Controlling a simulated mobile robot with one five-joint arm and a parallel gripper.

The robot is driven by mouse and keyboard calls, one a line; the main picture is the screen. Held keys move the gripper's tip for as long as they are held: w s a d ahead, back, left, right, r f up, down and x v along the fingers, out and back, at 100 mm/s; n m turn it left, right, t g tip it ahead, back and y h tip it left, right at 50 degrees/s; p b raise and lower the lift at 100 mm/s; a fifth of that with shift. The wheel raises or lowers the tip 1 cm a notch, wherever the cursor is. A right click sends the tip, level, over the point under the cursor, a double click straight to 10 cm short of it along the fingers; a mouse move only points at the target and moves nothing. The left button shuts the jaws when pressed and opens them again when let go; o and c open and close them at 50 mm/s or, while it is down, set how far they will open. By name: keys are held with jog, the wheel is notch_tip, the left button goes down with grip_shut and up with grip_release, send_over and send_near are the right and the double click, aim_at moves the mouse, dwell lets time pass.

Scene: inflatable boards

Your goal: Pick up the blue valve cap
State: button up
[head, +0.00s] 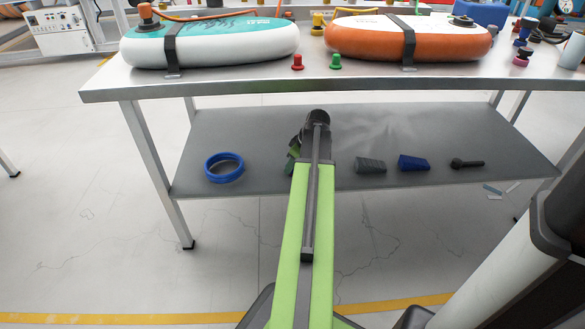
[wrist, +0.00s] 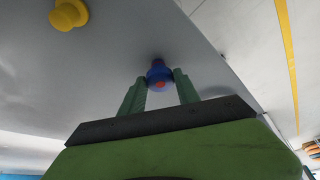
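The blue valve cap (wrist: 158,75) shows in the wrist view between the tips of my gripper (wrist: 159,82). It is blue with a red spot on the side facing the camera. My two green fingers stand apart, one on each side of the cap, with little or no gap. I cannot tell whether they press on it. In the head view my arm reaches to the lower shelf, and my gripper (head: 293,152) is mostly hidden behind the arm. The cap is not visible there.
A yellow cap (wrist: 68,15) lies on the grey surface in the wrist view. The lower shelf (head: 250,130) holds a blue ring (head: 223,176), a grey cone (head: 370,166), a blue cone (head: 414,163) and a black part (head: 467,163). The tabletop edge (head: 230,94) overhangs the shelf.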

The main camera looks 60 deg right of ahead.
grip_shut()
jog(key=shift+r, duration=0.15)
